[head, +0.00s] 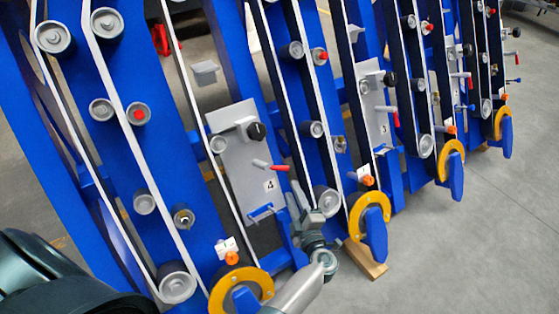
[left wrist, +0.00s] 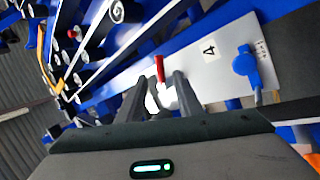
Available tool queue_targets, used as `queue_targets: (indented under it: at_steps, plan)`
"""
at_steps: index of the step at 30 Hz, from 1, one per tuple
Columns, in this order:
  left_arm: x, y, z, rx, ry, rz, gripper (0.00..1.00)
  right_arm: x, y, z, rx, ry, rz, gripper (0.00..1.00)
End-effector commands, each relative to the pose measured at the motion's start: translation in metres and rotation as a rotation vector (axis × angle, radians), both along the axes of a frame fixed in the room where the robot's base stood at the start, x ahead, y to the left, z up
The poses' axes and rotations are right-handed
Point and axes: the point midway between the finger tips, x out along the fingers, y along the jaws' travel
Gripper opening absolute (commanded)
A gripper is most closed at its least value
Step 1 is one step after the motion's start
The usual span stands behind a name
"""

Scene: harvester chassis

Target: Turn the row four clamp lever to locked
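The row four panel (head: 240,150) is a light grey plate with a "4" label (head: 269,185). Its clamp lever (head: 279,168) has a red grip that sticks out to the right above the label. My left gripper (head: 298,200) is below and to the right of the lever, apart from it in the head view. In the left wrist view the gripper (left wrist: 167,84) has its two fingers spread with a gap. The red lever grip (left wrist: 159,68) shows in line with that gap; whether the fingers touch it I cannot tell. My right gripper is not in view.
A black knob (head: 257,131) sits above the lever, and a blue handle (head: 261,214) is low on the panel. Blue frame bars with rollers and belts stand close on both sides. A yellow ring (head: 370,215) is right of my gripper. Grey floor (head: 460,250) is clear at right.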

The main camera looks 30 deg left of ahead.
Motion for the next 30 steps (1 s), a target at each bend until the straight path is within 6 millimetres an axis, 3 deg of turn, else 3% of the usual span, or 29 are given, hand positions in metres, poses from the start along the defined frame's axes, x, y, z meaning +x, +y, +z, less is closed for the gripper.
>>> queue_targets:
  at_steps: [21,30]
  plan:
    - [0.091,0.084,0.001,0.005,-0.001,0.000,0.33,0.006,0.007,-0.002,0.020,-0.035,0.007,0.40]
    - [0.112,0.104,0.000,0.001,0.000,0.000,0.33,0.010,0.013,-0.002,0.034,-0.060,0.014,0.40]
